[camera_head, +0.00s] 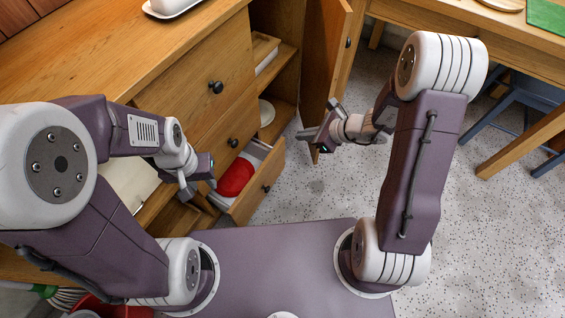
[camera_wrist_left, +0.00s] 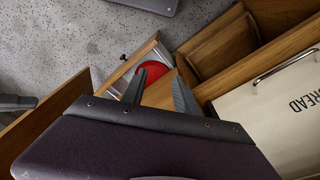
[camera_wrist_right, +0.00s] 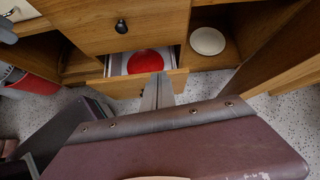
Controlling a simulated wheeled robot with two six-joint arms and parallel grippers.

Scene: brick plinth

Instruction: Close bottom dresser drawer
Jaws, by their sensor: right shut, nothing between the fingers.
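The bottom dresser drawer (camera_head: 258,186) is pulled out, with a red item (camera_head: 236,177) and pale items inside. Its dark knob (camera_head: 266,188) faces right in the head view. My left gripper (camera_head: 198,182) is open and empty near the drawer's left side; its spread fingers (camera_wrist_left: 162,90) overlap the drawer (camera_wrist_left: 130,68) in the left wrist view. My right gripper (camera_head: 308,139) is shut and empty, out in front of the dresser and apart from the drawer. In the right wrist view its closed fingers (camera_wrist_right: 158,90) appear just before the drawer front (camera_wrist_right: 128,88).
An open cabinet door (camera_head: 325,70) stands out beyond the drawer, close to my right gripper. A closed drawer (camera_head: 222,135) sits above. A cream bread bin (camera_wrist_left: 275,115) is in an open compartment on the left. A table (camera_head: 500,50) and blue chair (camera_head: 510,110) stand right; speckled floor between is clear.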

